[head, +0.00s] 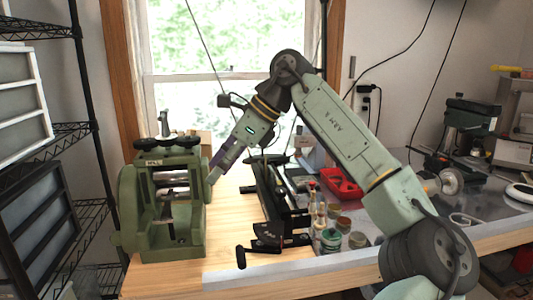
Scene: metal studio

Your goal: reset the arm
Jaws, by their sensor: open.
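My arm rises from the lower right, bends at a high elbow and slopes down to the left across the bench. My gripper (213,180) is at its end, pointing down and left, just right of the green rolling mill (128,205). It is small and partly merges with the mill's edge in the picture. I see nothing held in it. I cannot tell whether its tips touch the mill.
The wooden bench (226,245) carries a dark bench tool (268,195), small jars (331,240) and a red tray (341,184). A drill-like machine (468,122) stands at the right. Wire shelves (62,140) are at left. A window (190,60) is behind.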

